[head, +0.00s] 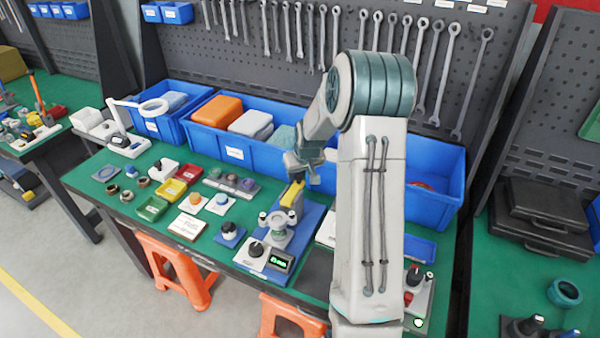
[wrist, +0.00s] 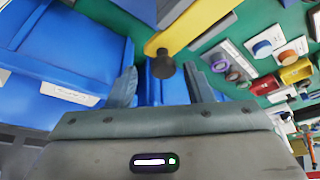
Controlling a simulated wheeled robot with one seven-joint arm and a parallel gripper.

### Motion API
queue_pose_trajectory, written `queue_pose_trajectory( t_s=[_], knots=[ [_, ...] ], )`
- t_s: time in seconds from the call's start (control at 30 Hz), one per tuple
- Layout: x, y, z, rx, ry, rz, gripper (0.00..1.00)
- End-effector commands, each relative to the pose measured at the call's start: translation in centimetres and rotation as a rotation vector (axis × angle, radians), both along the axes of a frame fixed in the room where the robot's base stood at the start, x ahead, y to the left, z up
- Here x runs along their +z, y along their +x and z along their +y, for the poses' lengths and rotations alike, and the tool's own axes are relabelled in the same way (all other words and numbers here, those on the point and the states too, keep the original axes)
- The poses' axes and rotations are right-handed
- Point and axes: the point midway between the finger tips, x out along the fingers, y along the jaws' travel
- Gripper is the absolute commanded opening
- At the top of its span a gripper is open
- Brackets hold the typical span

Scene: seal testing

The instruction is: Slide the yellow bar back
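The yellow bar (head: 292,193) stands at the back of the blue test fixture (head: 306,228) on the green bench. In the wrist view the yellow bar (wrist: 201,20) runs from the upper right to a dark round knob (wrist: 163,68) at its near end. My gripper (head: 303,172) is just above and behind the bar in the head view. In the wrist view my gripper (wrist: 161,78) is open, with one finger on each side of the knob and gaps visible. I cannot tell how deep the knob sits between the fingers.
Blue bins (head: 262,152) stand along the back of the bench, close behind my gripper; one (wrist: 65,50) fills the left of the wrist view. Small coloured parts and blocks (head: 173,190) lie to the left. A small green-lit display (head: 281,261) is at the fixture's front.

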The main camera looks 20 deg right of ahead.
Motion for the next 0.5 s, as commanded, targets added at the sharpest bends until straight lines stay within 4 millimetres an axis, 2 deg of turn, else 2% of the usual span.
queue_pose_trajectory(
  t_s=[0.13,0.27,0.5],
  knots=[
    [0.3,-0.1,0.0,0.0,0.0,0.0,0.47],
    [1.4,-0.6,0.0,-0.001,-0.001,-0.001,0.47],
    [5.3,-2.2,0.1,-0.002,-0.002,-0.004,0.47]
  ],
)
